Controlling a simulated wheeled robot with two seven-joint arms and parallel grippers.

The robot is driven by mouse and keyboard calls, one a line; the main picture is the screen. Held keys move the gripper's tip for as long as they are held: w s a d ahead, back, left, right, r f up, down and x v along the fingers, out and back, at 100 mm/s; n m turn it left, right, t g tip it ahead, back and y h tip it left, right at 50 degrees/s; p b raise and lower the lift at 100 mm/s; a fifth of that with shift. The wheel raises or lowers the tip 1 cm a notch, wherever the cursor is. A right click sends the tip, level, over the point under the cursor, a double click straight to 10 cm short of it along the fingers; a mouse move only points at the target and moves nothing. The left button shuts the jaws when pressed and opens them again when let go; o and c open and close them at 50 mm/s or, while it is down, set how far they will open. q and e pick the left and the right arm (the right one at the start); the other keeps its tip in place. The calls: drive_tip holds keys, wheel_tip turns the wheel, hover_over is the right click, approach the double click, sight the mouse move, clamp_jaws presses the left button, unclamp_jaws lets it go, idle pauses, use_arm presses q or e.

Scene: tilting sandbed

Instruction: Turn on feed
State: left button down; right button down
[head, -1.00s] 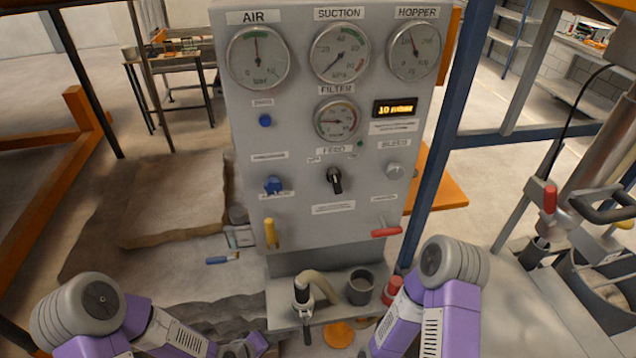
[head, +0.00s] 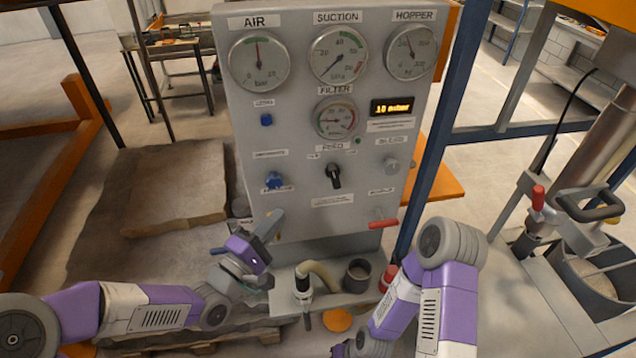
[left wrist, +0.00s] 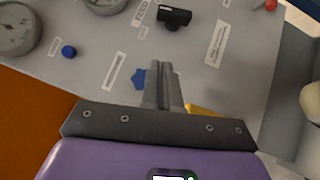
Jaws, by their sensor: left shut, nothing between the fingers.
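The black feed knob (head: 334,177) sits on the grey panel (head: 300,220) under the FEED label. Its grip looks roughly upright in the head view. It also shows at the top of the left wrist view (left wrist: 174,18). My left gripper (head: 276,222) is shut and empty, in front of the panel's lower left part, below and left of the feed knob and apart from it. In the left wrist view its closed fingertips (left wrist: 162,70) point toward the panel, beside a blue knob (left wrist: 139,79). My right arm shows at the lower right, but its gripper is out of view.
A blue button (head: 266,119), a grey knob (head: 391,165) and a red lever (head: 383,225) are on the panel. A yellow handle (left wrist: 205,110) is partly hidden behind my gripper.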

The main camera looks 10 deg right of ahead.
sight(334, 175)
use_arm(q)
drive_tip(key=shift+s+d+p+x, duration=0.3)
drive_tip(key=shift+d+x, duration=0.05)
drive_tip(key=shift+x, duration=1.8)
drive_tip(key=shift+s+d+p+x, duration=0.35)
drive_tip(key=shift+x, duration=1.75)
drive_tip(key=shift+s+d+p+x, duration=0.3)
drive_tip(key=shift+d+x, duration=0.05)
drive_tip(key=shift+x, duration=1.8)
use_arm(e)
drive_tip(key=shift+r, duration=0.95)
use_arm(q)
drive_tip(key=shift+r, duration=0.25)
use_arm(e)
drive_tip(key=shift+a, duration=0.15)
use_arm(q)
drive_tip(key=shift+r+m+g, duration=0.1)
drive_tip(key=shift+m+g, duration=0.2)
use_arm(e)
drive_tip(key=shift+w+a+r, duration=0.15)
drive_tip(key=shift+a, duration=0.1)
